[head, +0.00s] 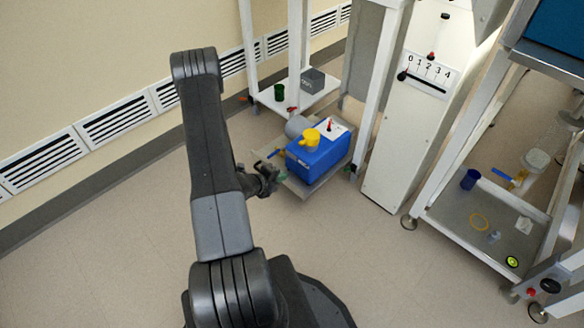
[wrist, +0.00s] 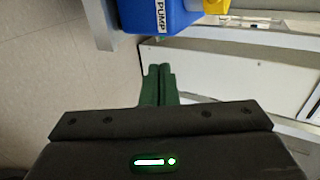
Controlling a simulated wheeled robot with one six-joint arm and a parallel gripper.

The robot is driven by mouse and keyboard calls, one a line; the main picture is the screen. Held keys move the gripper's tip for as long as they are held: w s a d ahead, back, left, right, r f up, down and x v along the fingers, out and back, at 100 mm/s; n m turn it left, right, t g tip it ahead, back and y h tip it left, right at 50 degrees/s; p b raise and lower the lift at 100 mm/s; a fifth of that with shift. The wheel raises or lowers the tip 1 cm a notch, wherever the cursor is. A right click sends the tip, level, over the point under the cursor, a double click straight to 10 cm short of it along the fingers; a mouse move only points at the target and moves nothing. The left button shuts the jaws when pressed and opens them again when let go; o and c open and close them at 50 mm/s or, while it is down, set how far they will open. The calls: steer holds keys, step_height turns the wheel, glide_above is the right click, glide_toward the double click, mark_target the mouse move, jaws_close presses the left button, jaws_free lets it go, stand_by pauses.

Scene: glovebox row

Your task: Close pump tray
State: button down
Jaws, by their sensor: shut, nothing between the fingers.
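The pump tray (head: 314,187) is a low metal tray that sticks out at the front of a white frame in the head view. It bears a blue box with a yellow cap, the pump (head: 318,157). In the wrist view the blue pump (wrist: 160,17), labelled PUMP, shows at the top, with the tray's metal edge (wrist: 104,28) beside it. My gripper (head: 281,175) is close to the tray's left front side; I cannot tell whether it touches. In the wrist view its green fingers (wrist: 158,72) are together and hold nothing, with a gap to the pump.
A white column with a 0-4 scale (head: 429,76) stands right of the tray. A grey lower shelf (head: 460,215) with small loose items is farther right. A white shelf (head: 312,95) behind holds a green cup and a grey box. Floor (head: 120,240) at left is clear.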

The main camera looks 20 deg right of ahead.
steer(key=b, duration=0.2)
glide_toward(310, 166)
step_height(310, 166, down, 4)
steer(key=d, duration=0.2)
steer(key=shift+w+d+r, duration=0.3)
steer(key=shift+w+d, duration=0.55)
steer(key=shift+d, duration=0.15)
steer(key=shift+w+d+b, duration=0.2)
steer(key=shift+d+b, duration=0.15)
steer(key=shift+d, duration=0.2)
